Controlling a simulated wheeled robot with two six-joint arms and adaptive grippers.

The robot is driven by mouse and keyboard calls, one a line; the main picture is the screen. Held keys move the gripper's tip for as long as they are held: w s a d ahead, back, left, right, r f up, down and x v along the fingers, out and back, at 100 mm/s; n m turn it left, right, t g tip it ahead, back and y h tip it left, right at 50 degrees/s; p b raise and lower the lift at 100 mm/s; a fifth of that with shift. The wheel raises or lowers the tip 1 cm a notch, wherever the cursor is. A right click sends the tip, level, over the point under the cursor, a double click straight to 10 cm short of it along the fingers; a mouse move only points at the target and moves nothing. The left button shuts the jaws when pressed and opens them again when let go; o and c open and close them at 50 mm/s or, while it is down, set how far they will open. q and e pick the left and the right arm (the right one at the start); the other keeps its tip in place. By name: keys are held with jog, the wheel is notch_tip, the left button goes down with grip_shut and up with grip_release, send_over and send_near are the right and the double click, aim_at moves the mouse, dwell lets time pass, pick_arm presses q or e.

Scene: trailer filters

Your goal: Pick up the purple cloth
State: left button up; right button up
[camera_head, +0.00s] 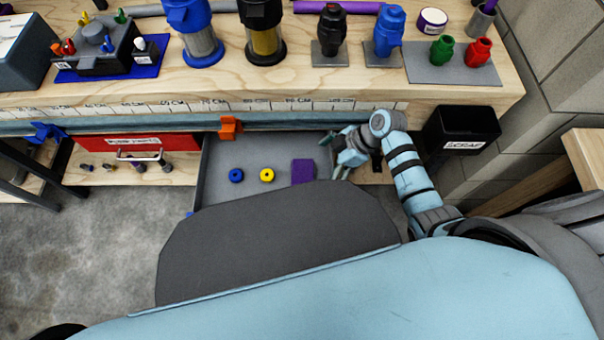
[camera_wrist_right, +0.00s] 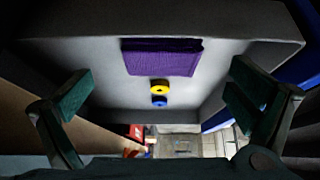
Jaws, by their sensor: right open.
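The purple cloth (camera_head: 303,171) lies as a small folded rectangle in the right part of the open grey drawer (camera_head: 222,155). My right gripper (camera_head: 335,157) is just right of the cloth in the head view, with its fingers spread and nothing between them. In the right wrist view the cloth (camera_wrist_right: 162,57) lies flat on the drawer floor, ahead of and between the open fingers (camera_wrist_right: 160,85), apart from both. A yellow ring (camera_head: 267,175) and a blue ring (camera_head: 236,175) lie beside the cloth. My left gripper is not in view.
An orange clip (camera_head: 230,128) sits at the drawer's back edge. A red drawer (camera_head: 138,143) is to the left, a black bin (camera_head: 461,130) to the right. The wooden bench (camera_head: 140,85) above carries several filters and fittings. My own body hides the drawer's near part.

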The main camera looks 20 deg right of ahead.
aim_at(303, 173)
jog(key=shift+w+a, duration=0.25)
jog(key=shift+a, duration=0.9)
jog(key=b+x, duration=0.2)
jog(key=x, duration=0.3)
jog(key=shift+f+b, duration=0.15)
jog(key=shift+b, duration=0.15)
jog(key=shift+c, duration=0.2)
jog(key=c, duration=1)
jog(key=shift+r, duration=0.25)
notch_tip(303, 173, up, 20)
jog(key=p, duration=0.8)
jog(key=shift+f, duration=0.1)
